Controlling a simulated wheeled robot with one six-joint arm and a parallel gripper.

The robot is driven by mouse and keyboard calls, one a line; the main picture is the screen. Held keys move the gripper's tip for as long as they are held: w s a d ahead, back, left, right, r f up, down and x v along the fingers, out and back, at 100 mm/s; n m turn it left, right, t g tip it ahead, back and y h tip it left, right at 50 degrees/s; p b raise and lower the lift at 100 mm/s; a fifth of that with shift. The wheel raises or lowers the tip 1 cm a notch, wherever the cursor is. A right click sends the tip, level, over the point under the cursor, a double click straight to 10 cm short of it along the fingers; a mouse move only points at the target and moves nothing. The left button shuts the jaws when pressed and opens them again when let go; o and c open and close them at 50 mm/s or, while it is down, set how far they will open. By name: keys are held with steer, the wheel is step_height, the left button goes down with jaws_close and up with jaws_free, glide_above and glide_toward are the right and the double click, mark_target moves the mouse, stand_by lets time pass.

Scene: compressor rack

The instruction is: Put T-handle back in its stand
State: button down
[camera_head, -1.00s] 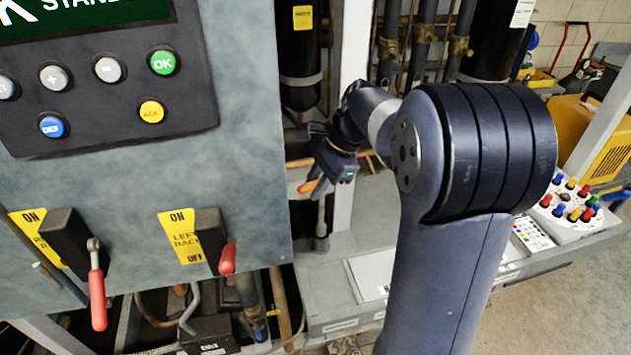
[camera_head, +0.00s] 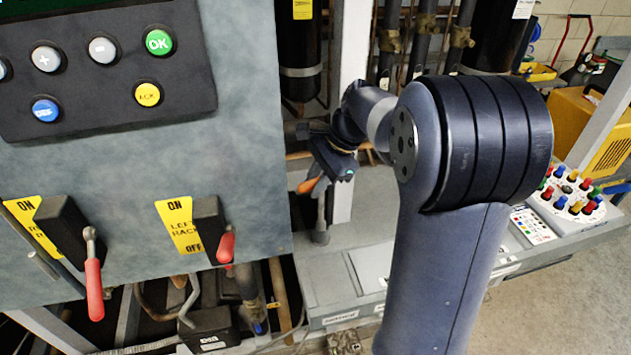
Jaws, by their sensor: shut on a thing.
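My gripper (camera_head: 326,181) is at the middle of the view, beyond my large arm link, pointing down and to the left. It is shut on the T-handle, whose orange grip (camera_head: 307,186) sticks out to its left. A grey upright shaft (camera_head: 321,212) shows just below the gripper and ends in a wider dark foot (camera_head: 320,238) by the grey ledge. I cannot tell whether this shaft belongs to the T-handle or to its stand. The fingertips are small and partly hidden by the gripper body.
A grey control panel (camera_head: 150,165) with red-handled levers (camera_head: 94,290) (camera_head: 226,247) stands close on the left. A white post (camera_head: 349,100) and dark pipes (camera_head: 388,45) rise behind the gripper. The grey ledge (camera_head: 330,285) carries a plate of coloured knobs (camera_head: 572,193) at right.

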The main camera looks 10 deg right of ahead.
steer(key=shift+f, duration=0.1)
steer(key=shift+f+b, duration=0.7)
steer(key=shift+f, duration=1.05)
steer(key=c, duration=1.2)
jaws_free()
steer(key=shift+c, duration=0.2)
step_height(320, 180, up, 10)
steer(key=shift+r+b, duration=0.1)
steer(key=shift+b, duration=0.45)
steer(key=shift+f, duration=0.2)
